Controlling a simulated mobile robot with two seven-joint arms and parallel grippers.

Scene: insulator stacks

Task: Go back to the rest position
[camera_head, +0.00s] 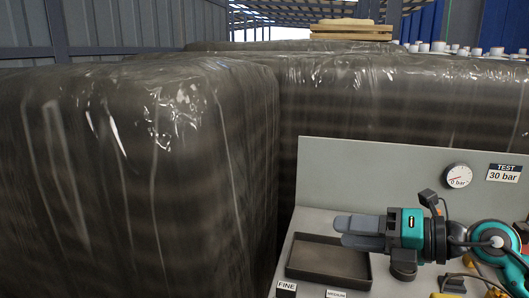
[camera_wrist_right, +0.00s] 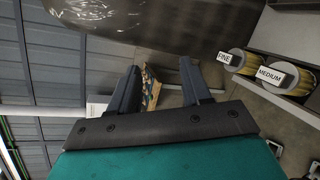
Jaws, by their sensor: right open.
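My right gripper (camera_head: 346,232) reaches in from the right in the head view, over a dark empty tray (camera_head: 330,262) on a grey bench. Its grey fingers point left and lie nearly in line with each other there. In the right wrist view the two dark fingers of the gripper (camera_wrist_right: 159,70) stand wide apart, with nothing held between them. A small patterned thing (camera_wrist_right: 150,88) shows past the fingers; I cannot tell what it is. My left gripper is in neither view.
Large film-wrapped dark stacks (camera_head: 130,170) fill the left and back. The bench has an upright panel with a gauge (camera_head: 458,175) and a "TEST 30 bar" sign (camera_head: 503,173). "FINE" (camera_head: 286,287) and "MEDIUM" (camera_head: 336,294) labels are at its front. Wooden boards (camera_head: 350,30) lie far back.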

